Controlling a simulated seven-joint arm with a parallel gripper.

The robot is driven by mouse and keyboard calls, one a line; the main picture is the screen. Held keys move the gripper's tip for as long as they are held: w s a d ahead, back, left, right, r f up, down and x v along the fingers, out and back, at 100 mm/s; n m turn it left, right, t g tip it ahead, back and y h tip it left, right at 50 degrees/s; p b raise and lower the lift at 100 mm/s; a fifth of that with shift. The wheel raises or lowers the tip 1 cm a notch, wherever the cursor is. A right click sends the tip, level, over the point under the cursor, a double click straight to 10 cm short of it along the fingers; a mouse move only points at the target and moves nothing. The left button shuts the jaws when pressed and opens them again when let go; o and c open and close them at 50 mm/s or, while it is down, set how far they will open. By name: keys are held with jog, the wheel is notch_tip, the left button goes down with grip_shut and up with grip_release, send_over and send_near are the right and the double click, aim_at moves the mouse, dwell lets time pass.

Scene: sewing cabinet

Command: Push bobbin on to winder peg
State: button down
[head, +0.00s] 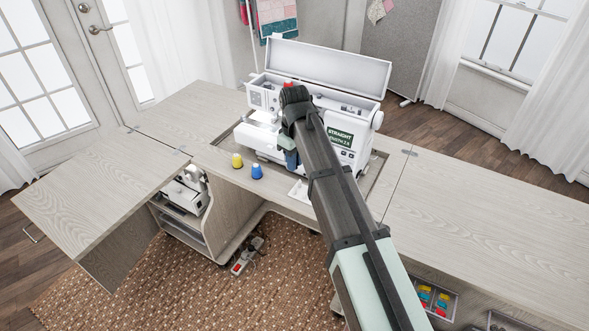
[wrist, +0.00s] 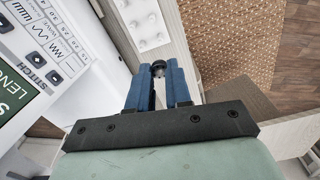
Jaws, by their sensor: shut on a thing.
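My gripper (wrist: 159,76) points down with blue fingers in the wrist view. It is shut on a small dark round piece between the fingertips, apparently the bobbin (wrist: 158,66); the fingers hide part of it. In the head view the gripper (head: 291,162) is in front of the white sewing machine (head: 258,136), and what it holds is too small to make out there. The machine's front panel (wrist: 40,60) fills the left of the wrist view. Its lid (head: 330,68) stands open. My arm covers part of the machine top, and I cannot pick out the winder peg.
A yellow spool (head: 237,160) and a blue spool (head: 257,171) stand on the cabinet top left of my gripper. A white tray (head: 298,190) lies below the gripper. The left leaf (head: 100,180) and right leaf (head: 490,205) are clear.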

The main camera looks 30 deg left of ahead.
jog(key=shift+s+d+r+m, duration=0.2)
jog(key=shift+d+r+m, duration=0.1)
jog(key=shift+r, duration=0.2)
jog(key=w+d+r+m, duration=0.3)
jog(key=w+d, duration=0.2)
jog(key=d, duration=0.9)
jog(key=w+d+r+m, duration=0.3)
jog(key=w+d+r, duration=0.15)
jog(key=d, duration=0.85)
jog(key=w+d+r+m, duration=0.3)
jog(key=w+d, duration=0.3)
jog(key=d, duration=0.8)
jog(key=w+a+r+n, duration=0.35)
jog(key=w+a, duration=0.35)
jog(key=a, duration=0.4)
jog(key=a+n, duration=0.2)
jog(key=a, duration=0.5)
jog(key=a+r+n, duration=0.1)
jog(key=a+n, duration=0.1)
jog(key=a, duration=0.6)
jog(key=a+n, duration=0.2)
jog(key=a, duration=0.5)
jog(key=shift+w+a+r, duration=0.15)
jog(key=shift+w, duration=0.2)
jog(key=shift+a, duration=0.25)
jog(key=shift+f, duration=2)
jog(key=shift+f, duration=0.8)
